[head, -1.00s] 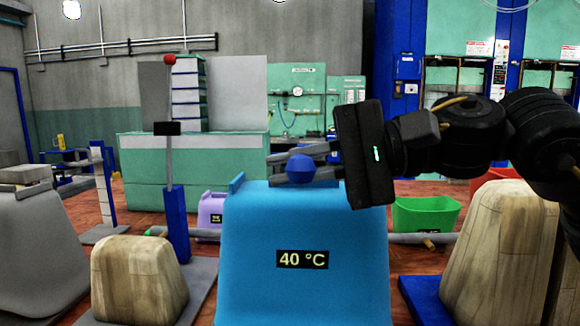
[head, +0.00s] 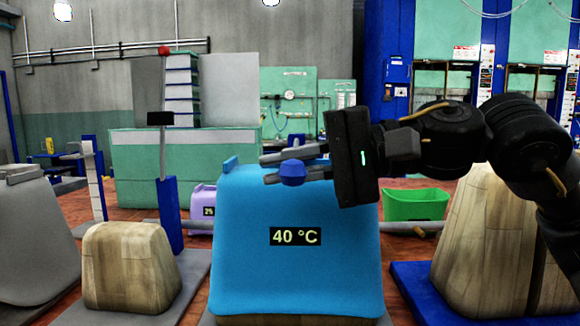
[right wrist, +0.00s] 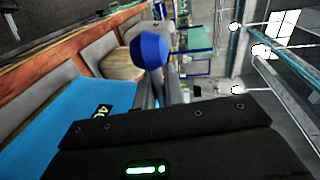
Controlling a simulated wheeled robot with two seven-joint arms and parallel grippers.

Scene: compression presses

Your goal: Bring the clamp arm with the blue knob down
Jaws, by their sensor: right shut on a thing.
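The blue knob (head: 292,173) is just in front of the top edge of the blue 40 °C press body (head: 297,275). My right gripper (head: 282,170) comes in from the right with its grey fingers at the knob, and it is shut on the knob. In the right wrist view the knob (right wrist: 150,48) shows at the fingertips (right wrist: 160,80). The clamp arm that carries the knob is not clearly visible behind the knob and fingers. My left gripper is not in view.
A lever with a red knob (head: 164,51) stands upright on a blue post (head: 169,215) to the left. Wooden blocks (head: 130,267) and (head: 487,245) flank the blue body. A green bin (head: 415,205) and a purple container (head: 203,212) are behind.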

